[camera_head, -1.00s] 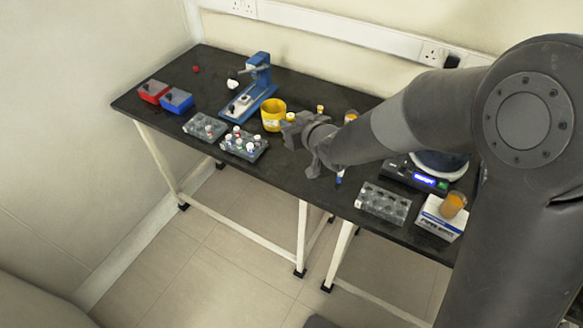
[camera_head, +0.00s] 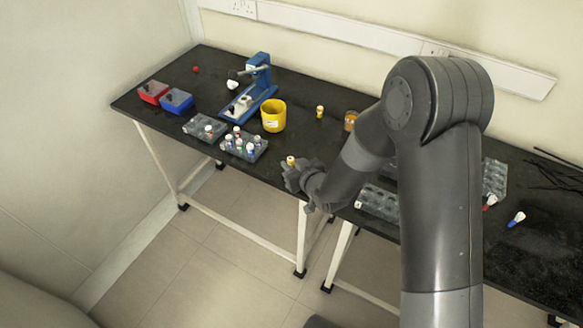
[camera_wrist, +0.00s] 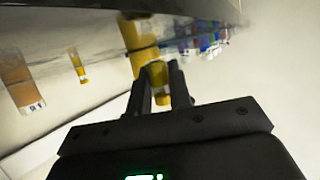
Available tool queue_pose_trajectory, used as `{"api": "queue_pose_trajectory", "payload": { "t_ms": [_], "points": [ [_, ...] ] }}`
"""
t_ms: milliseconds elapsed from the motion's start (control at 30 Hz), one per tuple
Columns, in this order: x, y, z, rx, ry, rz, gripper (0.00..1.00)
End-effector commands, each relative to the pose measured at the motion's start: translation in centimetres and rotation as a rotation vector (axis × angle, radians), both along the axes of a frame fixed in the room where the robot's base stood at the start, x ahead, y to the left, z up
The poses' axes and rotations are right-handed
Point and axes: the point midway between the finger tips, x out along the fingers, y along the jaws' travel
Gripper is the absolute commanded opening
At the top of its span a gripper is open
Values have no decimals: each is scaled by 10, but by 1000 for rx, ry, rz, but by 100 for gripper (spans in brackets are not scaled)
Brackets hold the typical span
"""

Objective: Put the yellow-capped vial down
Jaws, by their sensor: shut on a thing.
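My gripper (camera_head: 292,170) is shut on the yellow-capped vial (camera_head: 290,160), which shows in front of the dark bench (camera_head: 225,75) near its front edge in the head view. In the wrist view the vial (camera_wrist: 158,72) is between the two fingers of my gripper (camera_wrist: 160,80). Its height over the bench is hard to tell. A second yellow-capped vial (camera_head: 320,111) stands on the bench farther back.
A yellow tub (camera_head: 273,116) and an amber jar (camera_head: 350,120) stand behind my gripper. A rack with several vials (camera_head: 243,144) is to its left, a clear rack (camera_head: 378,201) to its right. A blue press (camera_head: 254,88) stands farther back.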

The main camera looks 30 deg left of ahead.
Motion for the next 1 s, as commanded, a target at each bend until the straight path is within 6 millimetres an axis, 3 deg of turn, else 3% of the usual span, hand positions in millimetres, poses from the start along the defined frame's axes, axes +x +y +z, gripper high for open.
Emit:
{"api": "queue_pose_trajectory", "payload": {
  "t_ms": [133, 567, 600, 867, 1000],
  "points": [
    [0, 0, -14, -1, 1, 0, 0],
    [0, 0, -20, 0, 1, 0, 0],
    [0, 0, -20, 0, 1, 0, 19],
    [0, 0, -20, 0, 0, 0, 40],
    [0, 0, -20, 0, 0, 0, 40]
  ]
}}
